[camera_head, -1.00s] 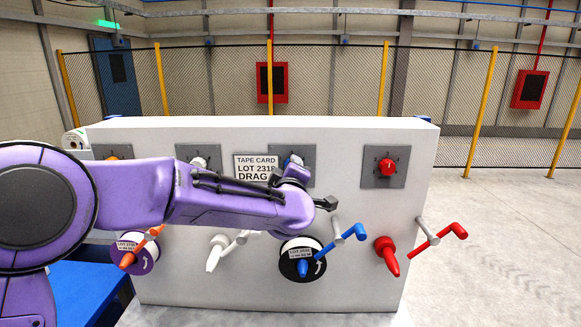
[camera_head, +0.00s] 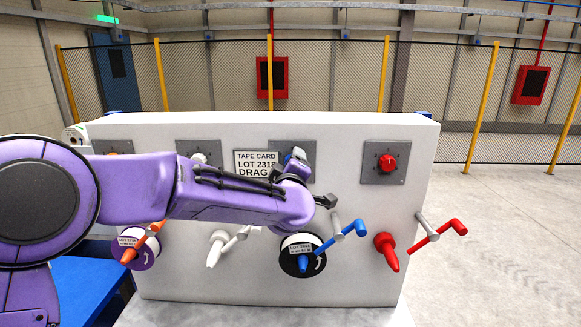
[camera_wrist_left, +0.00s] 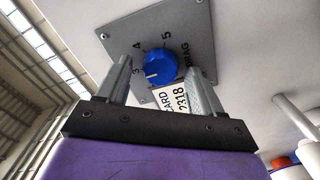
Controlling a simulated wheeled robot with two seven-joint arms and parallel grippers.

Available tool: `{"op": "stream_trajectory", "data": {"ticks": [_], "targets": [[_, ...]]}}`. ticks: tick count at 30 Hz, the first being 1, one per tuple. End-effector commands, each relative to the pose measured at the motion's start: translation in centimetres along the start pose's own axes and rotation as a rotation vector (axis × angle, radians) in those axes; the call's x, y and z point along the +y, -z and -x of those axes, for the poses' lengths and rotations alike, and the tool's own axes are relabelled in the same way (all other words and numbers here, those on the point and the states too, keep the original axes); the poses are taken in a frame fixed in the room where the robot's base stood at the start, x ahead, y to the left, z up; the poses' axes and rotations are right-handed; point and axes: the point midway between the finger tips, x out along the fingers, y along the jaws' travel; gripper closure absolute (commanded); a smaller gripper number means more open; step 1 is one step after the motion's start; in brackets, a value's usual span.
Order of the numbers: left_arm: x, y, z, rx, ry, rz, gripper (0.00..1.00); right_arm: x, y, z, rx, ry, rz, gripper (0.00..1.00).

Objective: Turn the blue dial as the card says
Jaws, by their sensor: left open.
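The blue dial (camera_wrist_left: 160,66) sits on a grey plate (camera_wrist_left: 197,25) on the panel front, and its white mark points about at the 3. Around it are 3, 4, 5 and DRAG. In the head view my arm mostly hides the dial. The white card (camera_head: 256,160) beside it reads TAPE CARD, LOT 2318, DRAG; the rest is behind my arm. My left gripper (camera_wrist_left: 158,70) is open, a finger on either side of the dial; I cannot tell if they touch it. My right gripper is not in view.
The white panel (camera_head: 360,225) also carries a red dial (camera_head: 387,163) and a white dial (camera_head: 199,159). Below stick out orange, white, blue (camera_head: 343,237) and red (camera_head: 435,238) cranks, close under my left arm. Open floor lies to the right.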

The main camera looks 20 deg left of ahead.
Motion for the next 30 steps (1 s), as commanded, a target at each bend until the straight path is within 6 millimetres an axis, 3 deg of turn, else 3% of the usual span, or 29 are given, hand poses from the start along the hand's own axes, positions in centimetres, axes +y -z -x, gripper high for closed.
{"op": "stream_trajectory", "data": {"ticks": [4, 9, 15, 19, 30], "targets": [[-0.2, -0.2, 1.8, -0.001, -0.004, 0.000, 0.33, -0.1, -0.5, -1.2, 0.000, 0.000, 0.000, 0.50], [-0.4, -0.3, 6.0, 0.000, -0.005, 0.000, 0.33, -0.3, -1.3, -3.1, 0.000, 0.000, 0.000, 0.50], [-0.1, 0.0, 9.6, -0.001, 0.000, 0.003, 0.33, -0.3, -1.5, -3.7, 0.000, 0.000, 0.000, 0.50], [-0.1, 0.0, 10.5, 0.000, 0.000, 0.000, 0.33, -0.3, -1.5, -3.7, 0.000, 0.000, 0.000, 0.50], [0.0, 0.0, 10.5, 0.000, 0.000, 0.000, 0.33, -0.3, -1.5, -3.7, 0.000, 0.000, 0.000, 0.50]]}}
